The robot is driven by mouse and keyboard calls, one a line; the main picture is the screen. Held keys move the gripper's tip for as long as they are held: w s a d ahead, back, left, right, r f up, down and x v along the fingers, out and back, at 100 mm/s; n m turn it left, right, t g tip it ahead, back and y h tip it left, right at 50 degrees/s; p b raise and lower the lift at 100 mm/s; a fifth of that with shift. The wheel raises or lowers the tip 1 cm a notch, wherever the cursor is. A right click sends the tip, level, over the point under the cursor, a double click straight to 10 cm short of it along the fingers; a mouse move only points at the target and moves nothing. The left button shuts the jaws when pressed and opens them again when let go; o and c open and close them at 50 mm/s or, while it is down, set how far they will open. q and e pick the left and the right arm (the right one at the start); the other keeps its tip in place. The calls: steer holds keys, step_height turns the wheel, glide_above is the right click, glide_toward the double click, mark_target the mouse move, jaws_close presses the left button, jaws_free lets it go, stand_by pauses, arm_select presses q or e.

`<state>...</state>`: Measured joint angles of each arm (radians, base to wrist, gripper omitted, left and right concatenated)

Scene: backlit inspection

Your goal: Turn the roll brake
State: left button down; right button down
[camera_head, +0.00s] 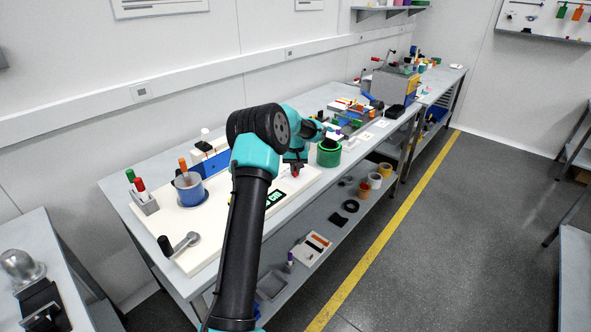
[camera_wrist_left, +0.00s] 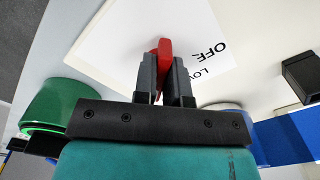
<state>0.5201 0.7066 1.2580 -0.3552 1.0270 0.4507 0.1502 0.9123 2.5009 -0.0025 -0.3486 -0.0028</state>
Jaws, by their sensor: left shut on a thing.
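The roll brake appears to be the red handle (camera_wrist_left: 165,48) in front of a white label plate (camera_wrist_left: 120,40) printed with "OFF" and a partly hidden word starting "LO". My left gripper (camera_wrist_left: 163,78) is shut on the red handle, with one dark finger on each side. In the head view the left gripper (camera_head: 295,168) reaches down at the white panel (camera_head: 222,222) on the bench, and a bit of the red handle (camera_head: 296,174) shows below it. My own arm hides part of the panel. The right gripper is not in view.
A green cylinder (camera_head: 328,154) stands just right of the gripper. A blue-and-grey cup (camera_head: 189,190), a pen holder (camera_head: 146,203) and a grey crank lever (camera_head: 187,240) are on the left. A black sign with green letters (camera_head: 276,197) lies beside my arm. The floor at right is clear.

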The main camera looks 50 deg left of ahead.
mark_target(295, 168)
arm_select(q)
steer(key=shift+m, duration=1)
steer(key=c, duration=1.2)
jaws_free()
steer(key=shift+r, duration=0.1)
step_height(295, 168, up, 17)
steer(key=shift+r, duration=0.15)
